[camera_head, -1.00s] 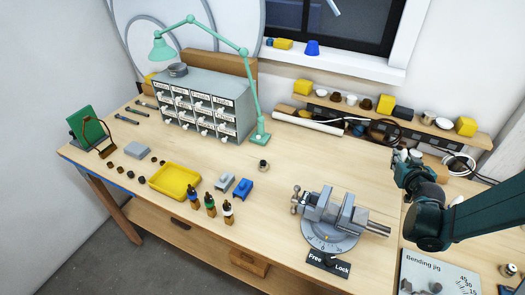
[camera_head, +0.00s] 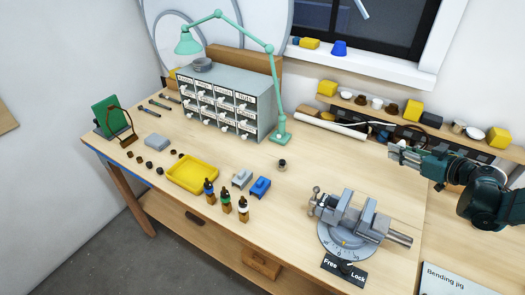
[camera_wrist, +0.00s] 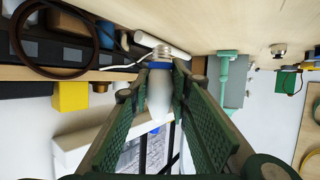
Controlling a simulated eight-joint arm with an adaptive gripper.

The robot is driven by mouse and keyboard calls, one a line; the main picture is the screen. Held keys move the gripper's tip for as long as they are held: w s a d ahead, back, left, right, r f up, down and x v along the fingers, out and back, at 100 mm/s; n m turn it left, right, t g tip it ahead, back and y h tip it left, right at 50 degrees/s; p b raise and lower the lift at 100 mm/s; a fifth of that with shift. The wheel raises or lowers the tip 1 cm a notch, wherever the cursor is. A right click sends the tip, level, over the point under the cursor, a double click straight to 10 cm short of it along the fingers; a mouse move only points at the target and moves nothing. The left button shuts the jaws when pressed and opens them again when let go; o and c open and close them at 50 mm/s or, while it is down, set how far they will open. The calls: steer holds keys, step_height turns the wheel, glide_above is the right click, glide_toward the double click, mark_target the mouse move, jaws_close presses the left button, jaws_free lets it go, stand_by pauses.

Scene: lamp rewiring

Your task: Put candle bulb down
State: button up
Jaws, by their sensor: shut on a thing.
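The candle bulb (camera_wrist: 159,94) is white, with a blue band and a metal screw base. In the wrist view it sits between the two green textured fingers of my gripper (camera_wrist: 160,72), which is shut on it. The screw base points away from my palm, past the fingertips. In the head view my gripper (camera_head: 397,154) is at the right, pointing left, in front of the back shelf and beyond the vise. The bulb is too small to make out clearly there.
A grey vise (camera_head: 350,217) stands on the right part of the bench. A yellow tray (camera_head: 193,174), small bottles (camera_head: 226,203), a drawer cabinet (camera_head: 227,105) and a green lamp (camera_head: 277,90) stand left. The bench between the cabinet and vise is mostly clear.

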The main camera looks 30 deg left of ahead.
steer(key=shift+a+r+n+g+y+b, duration=1)
steer(key=shift+a+r+n+g, duration=1.45)
steer(key=shift+r, duration=2.6)
step_height(320, 180, down, 9)
steer(key=shift+d+r, duration=0.2)
steer(key=shift+g, duration=0.25)
glide_above(376, 172)
steer(key=shift+w+f+b, duration=0.1)
steer(key=shift+f+b, duration=0.25)
steer(key=shift+f, duration=2.75)
steer(key=shift+f+b, duration=0.3)
steer(key=shift+f, duration=1.55)
steer(key=shift+f, duration=0.1)
